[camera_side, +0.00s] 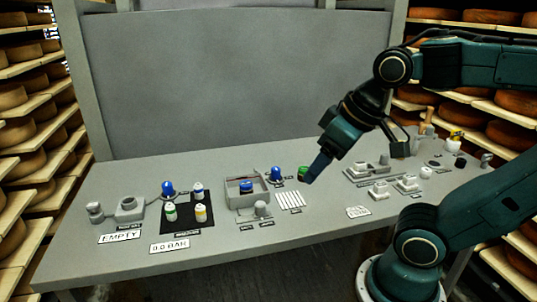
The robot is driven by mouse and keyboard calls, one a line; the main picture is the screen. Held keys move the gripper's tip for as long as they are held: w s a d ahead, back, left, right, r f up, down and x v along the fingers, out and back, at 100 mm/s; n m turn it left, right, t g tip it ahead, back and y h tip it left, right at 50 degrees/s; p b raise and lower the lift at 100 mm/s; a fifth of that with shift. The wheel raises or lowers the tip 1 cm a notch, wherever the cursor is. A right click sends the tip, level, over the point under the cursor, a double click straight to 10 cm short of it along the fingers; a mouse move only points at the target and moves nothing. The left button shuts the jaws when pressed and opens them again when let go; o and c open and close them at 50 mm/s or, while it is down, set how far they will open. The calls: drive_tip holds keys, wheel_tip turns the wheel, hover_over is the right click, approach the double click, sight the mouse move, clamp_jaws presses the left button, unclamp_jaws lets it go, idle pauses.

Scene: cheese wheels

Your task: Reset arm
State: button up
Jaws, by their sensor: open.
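My gripper (314,168) is open and hangs above the middle of the grey table (130,265), with its fingers pointing down and left. A green object (303,173) shows just left of the fingertips; I cannot tell whether it touches them. My teal arm reaches in from the right side of the picture, and its base stands at the table's front right.
A black mat (187,225) holds several small capped containers. A grey tray (238,203) holds a blue item. Blue knobs (167,188) stand nearby. Grey fixtures (379,190) stand right of my gripper. Signs read "EMPTY" (119,237) and "0.0 BAR" (169,246). Cheese shelves flank the table.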

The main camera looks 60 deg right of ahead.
drive_tip(key=shift+s+a+f+n, duration=0.15)
drive_tip(key=shift+s+f+n, duration=0.2)
drive_tip(key=shift+s, duration=0.35)
